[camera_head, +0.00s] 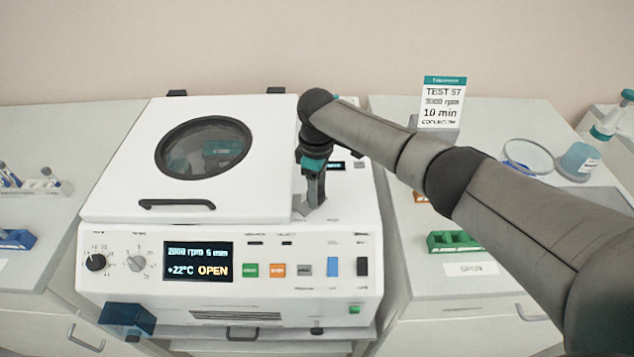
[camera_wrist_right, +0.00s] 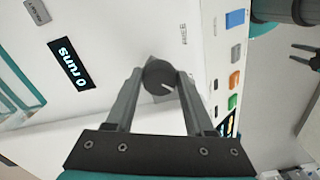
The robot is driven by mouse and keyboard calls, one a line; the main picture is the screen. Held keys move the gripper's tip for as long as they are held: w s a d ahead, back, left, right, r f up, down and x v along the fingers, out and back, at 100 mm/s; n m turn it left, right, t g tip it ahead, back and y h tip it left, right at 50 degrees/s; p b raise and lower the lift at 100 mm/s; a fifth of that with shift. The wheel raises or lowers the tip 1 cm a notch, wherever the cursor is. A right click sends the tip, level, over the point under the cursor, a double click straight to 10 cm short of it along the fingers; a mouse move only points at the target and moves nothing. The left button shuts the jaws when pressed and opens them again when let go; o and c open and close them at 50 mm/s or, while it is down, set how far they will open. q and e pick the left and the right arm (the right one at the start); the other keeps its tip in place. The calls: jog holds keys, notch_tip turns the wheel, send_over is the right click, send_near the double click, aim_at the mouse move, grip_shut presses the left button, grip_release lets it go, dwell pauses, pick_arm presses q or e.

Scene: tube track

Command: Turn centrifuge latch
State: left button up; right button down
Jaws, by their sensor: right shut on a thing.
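The white centrifuge (camera_head: 100,195) stands on the counter with its windowed lid (camera_head: 250,120) lying down over the top. Its display (camera_head: 198,262) reads 2000 rpm, 5 min, +22°C and OPEN. The latch (camera_wrist_right: 158,76) is a round dark knob with a white mark, on a grey plate on the machine's top, right of the lid. My right gripper (camera_wrist_right: 160,82) is shut on the latch, a finger on each side. In the head view the right gripper (camera_head: 311,203) points down there and hides the latch.
A card stand (camera_head: 442,103) is behind on the right counter, with a green rack (camera_head: 453,242) nearer. A tube rack (camera_head: 38,187) and a blue rack (camera_head: 17,240) are at left. My right arm spans the right counter. Another display (camera_wrist_right: 71,65) reads 0 runs.

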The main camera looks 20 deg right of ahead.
jog(key=n+p, duration=0.1)
jog(key=n, duration=0.3)
jog(key=shift+n, duration=0.3)
jog(key=n, duration=0.4)
jog(key=shift+w, duration=0.1)
jog(key=shift+n, duration=0.3)
jog(key=shift+c, duration=1.3)
grip_release()
jog(key=shift+r, duration=0.1)
notch_tip(320, 180, up, 15)
jog(key=p, duration=0.1)
